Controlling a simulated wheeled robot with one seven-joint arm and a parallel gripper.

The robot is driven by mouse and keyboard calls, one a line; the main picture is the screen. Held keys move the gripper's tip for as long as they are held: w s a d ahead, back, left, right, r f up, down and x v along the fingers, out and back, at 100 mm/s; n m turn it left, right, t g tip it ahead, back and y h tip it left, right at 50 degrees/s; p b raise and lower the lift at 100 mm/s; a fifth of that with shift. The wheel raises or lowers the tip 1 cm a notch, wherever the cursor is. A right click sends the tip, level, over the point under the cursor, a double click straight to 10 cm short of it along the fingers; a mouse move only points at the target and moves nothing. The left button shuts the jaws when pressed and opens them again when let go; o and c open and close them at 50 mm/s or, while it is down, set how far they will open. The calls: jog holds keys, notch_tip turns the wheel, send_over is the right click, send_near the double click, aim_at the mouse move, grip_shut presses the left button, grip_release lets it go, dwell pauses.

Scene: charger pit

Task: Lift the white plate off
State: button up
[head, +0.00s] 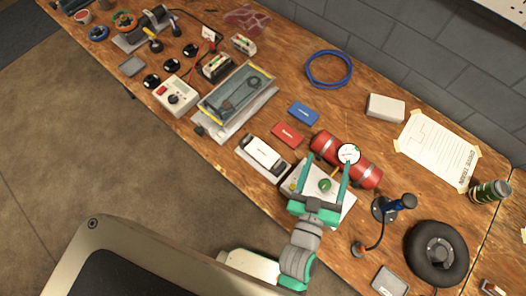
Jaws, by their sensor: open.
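A white plate (312,177) with a round green knob (324,185) on it lies on the wooden bench, right of the picture's middle. My gripper (328,160) is over the plate with its two green fingers spread wide, one on each side of the knob. Nothing is held between them. The gripper's palm and fingers hide part of the plate's near side. I cannot tell how far above the plate the fingers are or whether they touch it.
A red cylinder (366,175) with a white round dial (348,154) lies just beyond the fingertips. A white device (262,154) lies left of the plate. A blue-topped stand (384,209) and black wheel (437,254) are to the right. Bare bench shows near the blue cable ring (329,84).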

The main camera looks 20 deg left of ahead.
jog(key=w+d+r+m+t+h, duration=0.1)
jog(key=w+d+r+m+h, duration=0.4)
jog(key=w+r, duration=0.5)
jog(key=w+d+r+m+h, duration=0.45)
jog(key=w+r, duration=0.25)
jog(key=r, duration=0.5)
jog(key=m+g+y, duration=1)
jog(key=m+g, duration=0.6)
jog(key=g, duration=0.3)
send_over(262, 152)
notch_tip(262, 152, down, 21)
jog(key=shift+h, duration=0.25)
jog(key=f, duration=0.4)
jog(key=shift+a+f, duration=0.15)
jog(key=shift+a, duration=0.25)
jog(key=shift+d+f, duration=0.25)
jog(key=shift+f, duration=1.35)
jog(key=shift+d+f, duration=0.2)
jog(key=shift+f, duration=1.4)
